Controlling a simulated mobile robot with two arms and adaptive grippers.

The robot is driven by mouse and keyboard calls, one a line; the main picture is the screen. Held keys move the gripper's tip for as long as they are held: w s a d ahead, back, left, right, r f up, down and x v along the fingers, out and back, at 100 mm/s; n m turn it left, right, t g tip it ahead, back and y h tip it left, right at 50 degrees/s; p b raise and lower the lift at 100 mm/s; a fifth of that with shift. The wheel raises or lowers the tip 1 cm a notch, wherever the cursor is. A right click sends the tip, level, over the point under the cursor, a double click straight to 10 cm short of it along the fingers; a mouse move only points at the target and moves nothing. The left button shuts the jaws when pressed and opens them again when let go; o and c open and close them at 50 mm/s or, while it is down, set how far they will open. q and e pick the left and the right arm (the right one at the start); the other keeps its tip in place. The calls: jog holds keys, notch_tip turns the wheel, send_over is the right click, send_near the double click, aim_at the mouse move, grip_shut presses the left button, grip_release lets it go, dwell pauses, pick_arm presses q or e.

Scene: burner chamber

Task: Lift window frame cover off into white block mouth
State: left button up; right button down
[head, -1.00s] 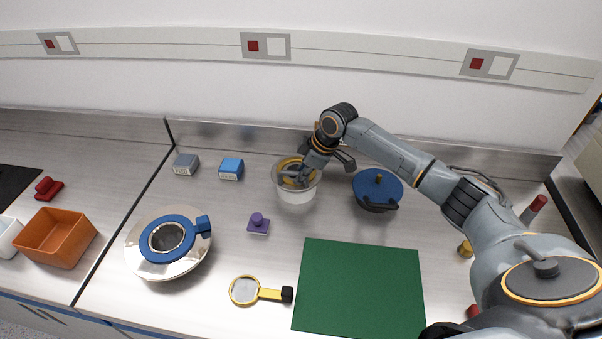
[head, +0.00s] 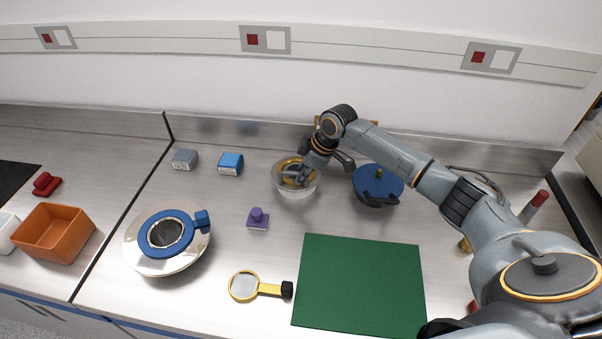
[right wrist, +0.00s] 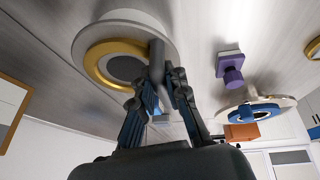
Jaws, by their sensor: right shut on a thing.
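A round white block (head: 297,194) with an open mouth stands near the back middle of the bench. A gold ring frame (head: 287,165) around a dark grey centre sits at its mouth. In the right wrist view the gold ring (right wrist: 92,65) lies against the pale round block (right wrist: 172,45), and a grey bar (right wrist: 157,62) reaches from the ring. My right gripper (head: 303,180) is over the block, its fingers shut on the grey bar; it also shows in the right wrist view (right wrist: 160,85). I cannot tell whether the ring is seated or raised. My left gripper is out of view.
A blue lid (head: 368,182) with a dark handle stands close right. A grey box (head: 184,160), blue box (head: 230,164) and purple knob (head: 257,219) are left. A blue ring (head: 150,240) on a steel disc, magnifier (head: 244,286) and green mat (head: 360,285) lie in front.

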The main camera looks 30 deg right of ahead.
jog(key=c, duration=1.3)
grip_release()
jog(key=shift+r, duration=0.1)
jog(key=shift+s, duration=0.1)
jog(key=shift+d+r, duration=0.1)
jog(key=shift+r, duration=0.15)
jog(key=v, duration=1.1)
jog(key=shift+s+r, duration=0.1)
jog(key=shift+r, duration=0.1)
